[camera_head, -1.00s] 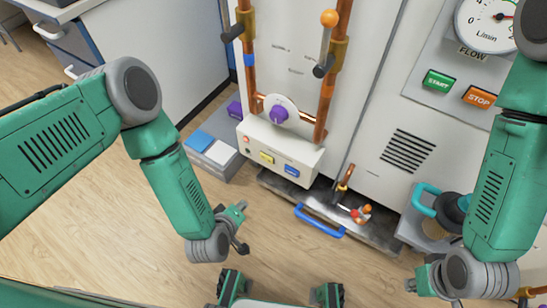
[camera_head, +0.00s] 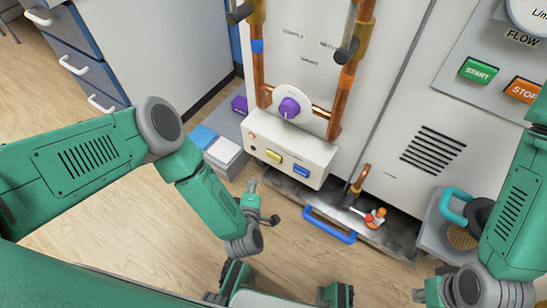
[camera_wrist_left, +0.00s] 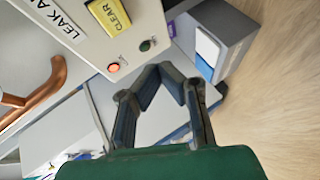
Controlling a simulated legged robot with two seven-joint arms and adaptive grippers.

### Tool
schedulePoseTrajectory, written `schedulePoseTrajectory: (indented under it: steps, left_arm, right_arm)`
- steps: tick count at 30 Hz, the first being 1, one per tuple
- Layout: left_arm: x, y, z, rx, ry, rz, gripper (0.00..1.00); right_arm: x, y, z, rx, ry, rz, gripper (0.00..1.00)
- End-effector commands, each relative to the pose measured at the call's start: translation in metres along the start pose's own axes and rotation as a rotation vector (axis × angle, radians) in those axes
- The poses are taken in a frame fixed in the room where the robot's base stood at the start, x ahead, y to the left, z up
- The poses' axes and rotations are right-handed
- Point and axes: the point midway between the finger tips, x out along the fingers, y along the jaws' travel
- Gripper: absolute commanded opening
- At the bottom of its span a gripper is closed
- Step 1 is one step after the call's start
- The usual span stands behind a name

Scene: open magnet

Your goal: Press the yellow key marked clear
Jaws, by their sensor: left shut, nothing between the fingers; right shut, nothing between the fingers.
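The yellow key (camera_head: 274,156) sits on the front of a white control box, left of a blue key (camera_head: 301,170). In the left wrist view the yellow key (camera_wrist_left: 111,16) shows large at the top, marked CLEAR. My left gripper (camera_head: 264,205) is below and in front of the box, apart from the key. My right gripper (camera_head: 423,294) is at the lower right, shut and empty, far from the box.
A purple knob (camera_head: 289,107) and copper pipes (camera_head: 345,90) stand above the control box. A grey bin (camera_head: 222,156) with blue and white tops is to its left. A tray with a blue handle (camera_head: 330,225) lies below. Wooden floor is open in front.

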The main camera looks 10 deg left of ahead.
Motion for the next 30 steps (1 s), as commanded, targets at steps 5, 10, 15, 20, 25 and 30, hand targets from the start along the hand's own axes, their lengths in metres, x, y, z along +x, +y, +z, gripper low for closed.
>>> schedulePoseTrajectory:
  steps: [5, 10, 15, 20, 25, 30]
  left_arm:
    - [0.021, 0.009, 0.012, -0.001, 0.000, 0.004, 0.00]
    - [0.040, 0.019, 0.022, 0.000, 0.000, 0.002, 0.00]
    - [0.053, 0.029, 0.030, 0.002, 0.000, 0.003, 0.00]
    - [0.060, 0.033, 0.034, 0.002, 0.000, 0.001, 0.00]
    - [0.062, 0.034, 0.035, 0.002, -0.001, 0.000, 0.00]
    - [0.062, 0.034, 0.035, 0.002, -0.001, 0.000, 0.00]
  right_arm:
    - [0.015, 0.000, 0.001, 0.000, 0.000, 0.000, 0.00]
    - [0.028, 0.000, 0.002, 0.000, 0.000, 0.000, 0.00]
    - [0.026, 0.000, 0.001, 0.000, 0.000, 0.000, 0.00]
    - [0.026, 0.000, 0.001, 0.000, 0.000, 0.000, 0.00]
    - [0.026, 0.000, 0.001, 0.000, 0.000, 0.000, 0.00]
    - [0.026, 0.000, 0.001, 0.000, 0.000, 0.000, 0.00]
